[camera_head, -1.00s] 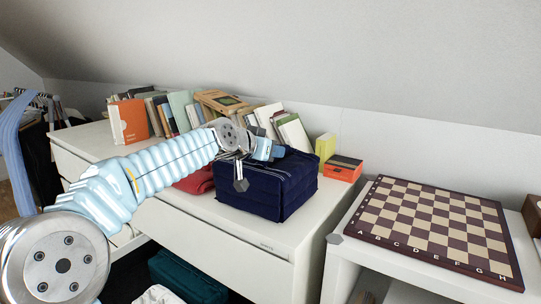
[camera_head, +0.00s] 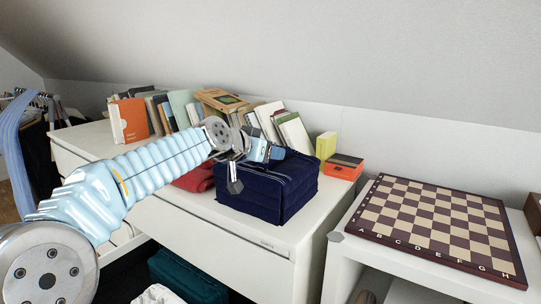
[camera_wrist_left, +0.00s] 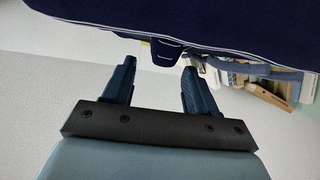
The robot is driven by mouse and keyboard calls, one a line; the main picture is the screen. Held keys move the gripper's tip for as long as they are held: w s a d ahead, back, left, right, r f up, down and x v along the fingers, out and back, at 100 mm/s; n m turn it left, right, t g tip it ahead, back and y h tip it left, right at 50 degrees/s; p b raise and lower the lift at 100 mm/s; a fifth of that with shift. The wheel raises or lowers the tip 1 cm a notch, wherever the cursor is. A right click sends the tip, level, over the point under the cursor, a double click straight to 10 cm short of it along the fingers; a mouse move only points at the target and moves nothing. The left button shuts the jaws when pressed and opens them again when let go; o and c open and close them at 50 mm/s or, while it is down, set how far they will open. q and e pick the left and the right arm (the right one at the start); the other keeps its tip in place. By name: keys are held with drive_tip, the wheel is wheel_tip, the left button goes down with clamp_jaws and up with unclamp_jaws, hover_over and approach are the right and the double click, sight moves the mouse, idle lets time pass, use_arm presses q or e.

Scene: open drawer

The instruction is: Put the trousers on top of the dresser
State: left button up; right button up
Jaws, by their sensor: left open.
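My left gripper (camera_head: 250,168) is at the bundle's upper left side. Its two dark fingers (camera_wrist_left: 157,72) are apart with no cloth clamped between them, and a small navy flap shows just beyond the tips. I cannot tell whether a finger touches the bundle. My right gripper is out of view.
A red folded cloth (camera_head: 196,179) lies left of the bundle. Books (camera_head: 180,112) line the back, with an orange box (camera_head: 344,167) at right. An open drawer below holds teal cloth (camera_head: 188,278). A chessboard (camera_head: 440,228) lies on the lower unit at right.

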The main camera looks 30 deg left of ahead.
use_arm(q)
drive_tip(key=b+v, duration=0.1)
drive_tip(key=v, duration=0.8)
drive_tip(key=shift+s+b, duration=0.4)
